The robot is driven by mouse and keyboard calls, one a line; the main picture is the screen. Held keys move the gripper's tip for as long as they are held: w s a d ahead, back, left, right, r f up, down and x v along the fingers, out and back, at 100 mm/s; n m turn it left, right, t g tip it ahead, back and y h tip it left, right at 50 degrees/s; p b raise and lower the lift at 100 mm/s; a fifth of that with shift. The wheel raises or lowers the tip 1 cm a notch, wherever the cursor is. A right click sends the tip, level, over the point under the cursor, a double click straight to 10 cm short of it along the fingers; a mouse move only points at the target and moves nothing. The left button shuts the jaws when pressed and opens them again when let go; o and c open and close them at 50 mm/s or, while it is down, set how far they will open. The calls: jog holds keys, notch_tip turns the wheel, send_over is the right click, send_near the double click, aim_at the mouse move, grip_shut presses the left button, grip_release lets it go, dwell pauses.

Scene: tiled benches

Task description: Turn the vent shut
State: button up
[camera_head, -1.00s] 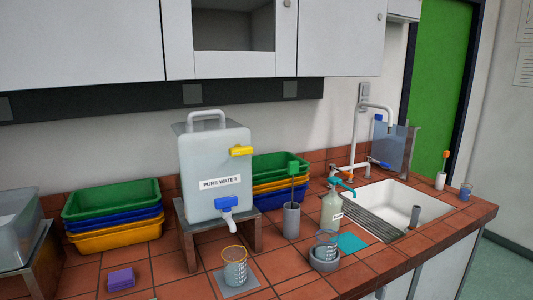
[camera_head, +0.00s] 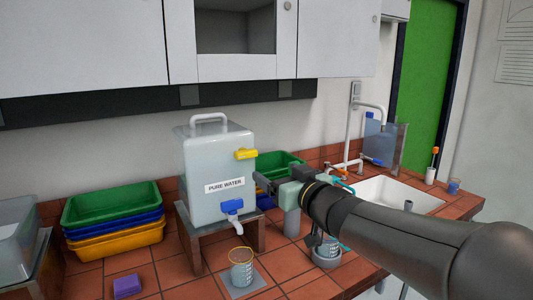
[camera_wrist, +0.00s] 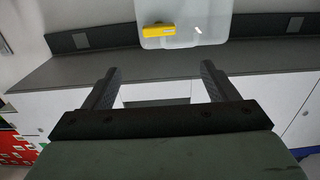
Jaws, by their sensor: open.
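The pure water container (camera_head: 215,165) is a pale, translucent tank with a grey top handle, standing on a small bench stand. Its vent appears to be the yellow lever (camera_head: 246,153) high on the front, lying roughly level. The lever also shows at the top of the wrist view (camera_wrist: 157,30), across the pale tank wall. My gripper (camera_head: 264,184) is open and empty, to the right of the tank and lower than the yellow lever. In the wrist view both fingers (camera_wrist: 160,72) stand apart, with the lever beyond their tips and not touching. A blue tap (camera_head: 232,206) sits lower on the tank.
A beaker (camera_head: 241,268) stands on a grey pad below the tap. Green, blue and yellow trays (camera_head: 112,203) are stacked to the left, and another green tray (camera_head: 278,163) is behind my gripper. A purple block (camera_head: 127,287) lies in front. The sink (camera_head: 385,196) is to the right.

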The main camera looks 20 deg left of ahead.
aim_at(248, 153)
jog(key=p+x, duration=0.2)
jog(key=x, duration=1.4)
jog(key=shift+f, duration=0.15)
jog(key=c, duration=1)
